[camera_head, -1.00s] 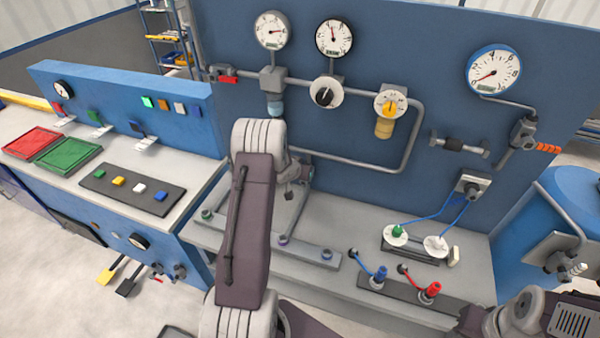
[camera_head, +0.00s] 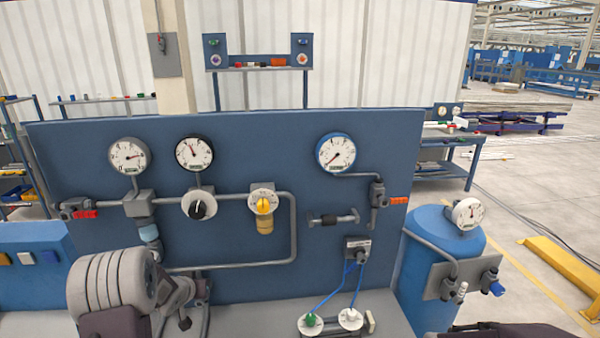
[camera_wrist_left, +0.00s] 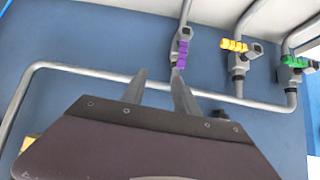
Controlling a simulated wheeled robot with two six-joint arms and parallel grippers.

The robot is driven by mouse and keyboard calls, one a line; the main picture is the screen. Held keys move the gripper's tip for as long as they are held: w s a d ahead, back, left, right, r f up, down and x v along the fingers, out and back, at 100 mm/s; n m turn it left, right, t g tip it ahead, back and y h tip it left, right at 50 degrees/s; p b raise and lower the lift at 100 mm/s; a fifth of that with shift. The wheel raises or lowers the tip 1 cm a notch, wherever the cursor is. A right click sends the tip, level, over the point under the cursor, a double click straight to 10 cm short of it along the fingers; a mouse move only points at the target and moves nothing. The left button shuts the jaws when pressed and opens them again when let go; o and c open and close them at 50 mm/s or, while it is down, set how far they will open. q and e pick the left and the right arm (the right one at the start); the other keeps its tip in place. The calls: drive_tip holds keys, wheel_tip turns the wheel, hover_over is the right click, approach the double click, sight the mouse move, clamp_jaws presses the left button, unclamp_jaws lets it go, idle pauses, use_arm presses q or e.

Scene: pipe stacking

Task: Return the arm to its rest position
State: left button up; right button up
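My left arm (camera_head: 112,285) comes up from the lower left in the head view and covers part of the blue pipe panel (camera_head: 240,150). A grey pipe runs behind the fingers, and a purple valve handle (camera_wrist_left: 181,53) is just beyond the right finger. I cannot tell if they touch. Only a dark piece of my right arm shows at the bottom right; my right gripper is out of view.
Gauges, a black knob (camera_head: 203,206) and a yellow knob (camera_head: 263,205) are on the panel. A blue tank (camera_head: 442,250) stands at its right. Yellow (camera_wrist_left: 234,45) and green (camera_wrist_left: 294,61) valve handles show in the wrist view. Open floor lies beyond the tank.

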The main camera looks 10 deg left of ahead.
use_arm(q)
drive_tip(key=s+d+r+m+h+b, duration=0.1)
drive_tip(key=d+r, duration=0.2)
drive_tip(key=d, duration=0.4)
drive_tip(key=s+d+r, duration=0.1)
drive_tip(key=d+r, duration=0.2)
drive_tip(key=d, duration=0.3)
drive_tip(key=s+d+f+g, duration=0.2)
drive_tip(key=s, duration=0.6)
drive_tip(key=s+d+f+g, duration=0.2)
drive_tip(key=s+g, duration=0.1)
drive_tip(key=s, duration=0.6)
drive_tip(key=s+d+f+g, duration=0.2)
drive_tip(key=s+f+g, duration=0.1)
drive_tip(key=s, duration=0.5)
drive_tip(key=shift+s+d+m+h, duration=0.15)
drive_tip(key=shift+s+m+h, duration=0.1)
drive_tip(key=shift+m+h, duration=0.05)
drive_tip(key=shift+w+f, duration=0.1)
drive_tip(key=shift+f, duration=0.05)
